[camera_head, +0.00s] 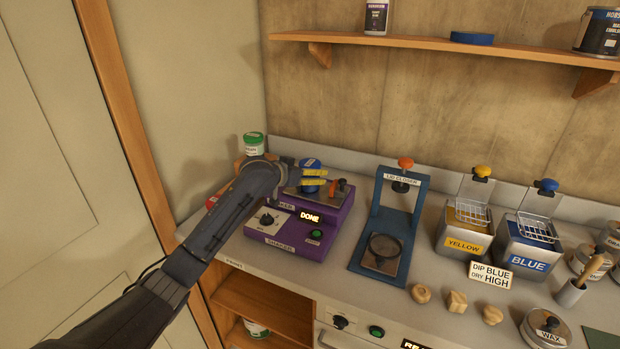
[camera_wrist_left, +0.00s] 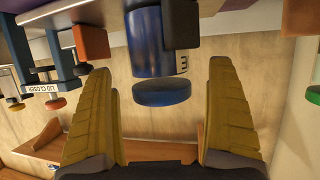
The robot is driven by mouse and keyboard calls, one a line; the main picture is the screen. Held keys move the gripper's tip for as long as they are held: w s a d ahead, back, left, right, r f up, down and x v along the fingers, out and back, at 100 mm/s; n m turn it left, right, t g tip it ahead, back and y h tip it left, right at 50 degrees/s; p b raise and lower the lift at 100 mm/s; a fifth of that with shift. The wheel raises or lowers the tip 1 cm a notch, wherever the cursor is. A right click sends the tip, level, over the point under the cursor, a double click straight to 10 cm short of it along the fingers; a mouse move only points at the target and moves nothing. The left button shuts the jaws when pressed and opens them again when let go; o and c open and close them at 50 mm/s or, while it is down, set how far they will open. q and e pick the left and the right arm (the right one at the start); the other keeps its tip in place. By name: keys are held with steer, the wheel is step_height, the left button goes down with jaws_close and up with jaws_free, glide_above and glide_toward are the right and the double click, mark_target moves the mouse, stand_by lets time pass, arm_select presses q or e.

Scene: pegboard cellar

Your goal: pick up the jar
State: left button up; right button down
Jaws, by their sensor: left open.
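A jar with a blue lid (camera_head: 311,163) sits on the purple shaker (camera_head: 296,252), mostly hidden behind my left gripper (camera_head: 315,179). In the left wrist view, the blue jar (camera_wrist_left: 146,45) appears upside down, with its blue lid (camera_wrist_left: 161,92) toward me. Dark and orange blocks flank the jar there. My left gripper's yellow fingers (camera_wrist_left: 160,72) are spread wide, one on each side of the lid, with gaps visible. The shaker's display reads DONE. My right gripper is in neither view.
A green-lidded can (camera_head: 253,146) stands behind my left arm. The blue lid closer (camera_head: 376,278) stands right of the shaker, then yellow (camera_head: 463,243) and blue (camera_head: 526,262) dip tanks. A wooden shelf (camera_head: 440,50) runs above. Wooden knobs (camera_head: 457,301) lie near the front edge.

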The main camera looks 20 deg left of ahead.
arm_select(q)
steer(key=shift+x, duration=0.9)
steer(key=shift+r, duration=0.1)
steer(key=c, duration=1.6)
